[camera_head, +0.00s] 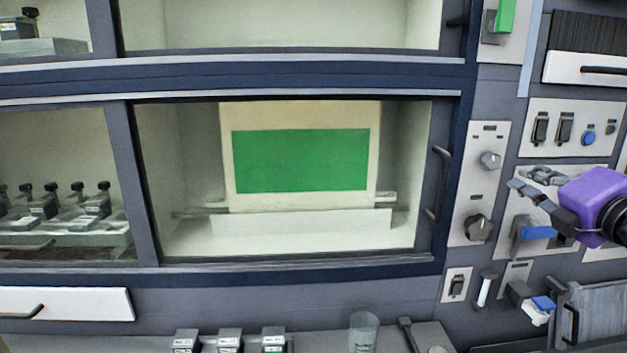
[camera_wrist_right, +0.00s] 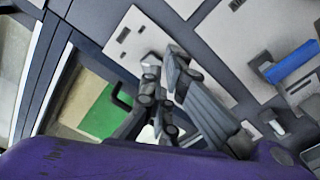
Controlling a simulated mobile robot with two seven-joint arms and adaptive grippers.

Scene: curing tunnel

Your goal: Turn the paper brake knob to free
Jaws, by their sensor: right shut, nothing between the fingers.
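A narrow pale panel (camera_head: 461,205) right of the glass door carries two round knobs. The upper knob (camera_head: 490,160) is light grey. The lower knob (camera_head: 478,228) is dark and larger. The labels are too small to read, so I cannot tell which is the paper brake knob. My right gripper (camera_head: 514,186) is shut and empty, right of the panel, its fingers pointing left between the knobs' heights. It appears apart from both. In the right wrist view its fingers (camera_wrist_right: 170,75) cover part of the panel (camera_wrist_right: 135,42), and no knob shows clearly. My left gripper is out of view.
A blue-handled lever (camera_head: 539,232) sits below my right gripper. Switches (camera_head: 540,128) and a blue button (camera_head: 588,138) are above it. The door handle (camera_head: 438,185) sticks out left of the knobs. A second blue-tipped lever (camera_head: 542,303) is lower down.

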